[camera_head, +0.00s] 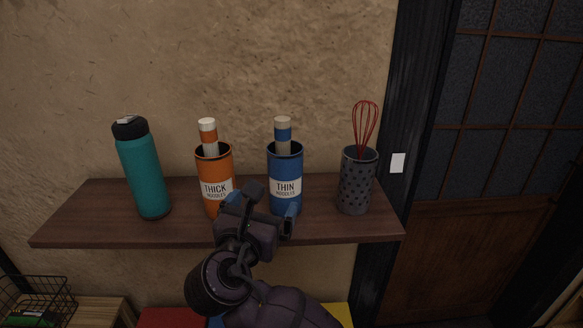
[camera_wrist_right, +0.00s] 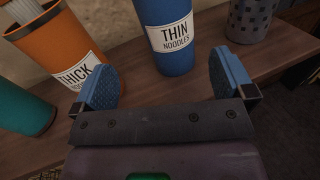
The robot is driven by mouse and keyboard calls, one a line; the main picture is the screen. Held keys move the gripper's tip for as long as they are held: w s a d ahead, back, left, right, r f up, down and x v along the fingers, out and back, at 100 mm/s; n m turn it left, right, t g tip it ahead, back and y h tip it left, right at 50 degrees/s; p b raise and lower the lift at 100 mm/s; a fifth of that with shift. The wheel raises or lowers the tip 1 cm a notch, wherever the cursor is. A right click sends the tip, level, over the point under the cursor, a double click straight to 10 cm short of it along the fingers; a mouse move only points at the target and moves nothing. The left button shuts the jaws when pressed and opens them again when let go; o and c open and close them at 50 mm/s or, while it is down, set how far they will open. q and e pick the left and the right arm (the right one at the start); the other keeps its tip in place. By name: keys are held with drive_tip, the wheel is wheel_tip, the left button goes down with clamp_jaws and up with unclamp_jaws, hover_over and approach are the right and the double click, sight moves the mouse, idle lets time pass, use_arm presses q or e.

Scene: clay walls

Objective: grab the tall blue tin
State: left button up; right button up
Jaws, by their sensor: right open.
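The tall blue tin (camera_head: 286,168) stands upright on the wooden shelf, labelled "THIN NOODLES", with a blue-and-pale bundle sticking out of its top. It also shows in the right wrist view (camera_wrist_right: 178,50), between and beyond my fingertips. My right gripper (camera_head: 270,205) is open and empty, just in front of the tin and slightly left of it in the head view. In the right wrist view its two blue finger pads (camera_wrist_right: 166,80) are wide apart, and the tin looks clear of both. My left gripper is not in view.
An orange tin (camera_head: 213,170) labelled "THICK NOODLES" stands close on the left. A teal bottle (camera_head: 143,170) stands farther left. A grey dotted holder (camera_head: 357,183) with a red whisk (camera_head: 365,125) stands right. The shelf (camera_head: 100,225) has free room between these things.

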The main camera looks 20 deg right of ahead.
sight(280, 180)
drive_tip(key=shift+w+d+r+h, duration=0.25)
drive_tip(key=shift+d+r+h, duration=0.05)
drive_tip(key=shift+r, duration=0.2)
drive_tip(key=shift+w+d+r, duration=0.1)
drive_tip(key=shift+w+d, duration=0.1)
drive_tip(key=shift+w, duration=0.1)
drive_tip(key=x, duration=0.4)
drive_tip(key=shift+d+p, duration=0.1)
drive_tip(key=shift+p, duration=0.25)
drive_tip(key=p+x, duration=0.1)
drive_tip(key=x, duration=0.3)
drive_tip(key=shift+d, duration=0.3)
drive_tip(key=shift+w+d, duration=0.3)
drive_tip(key=shift+w, duration=0.2)
drive_tip(key=c, duration=1)
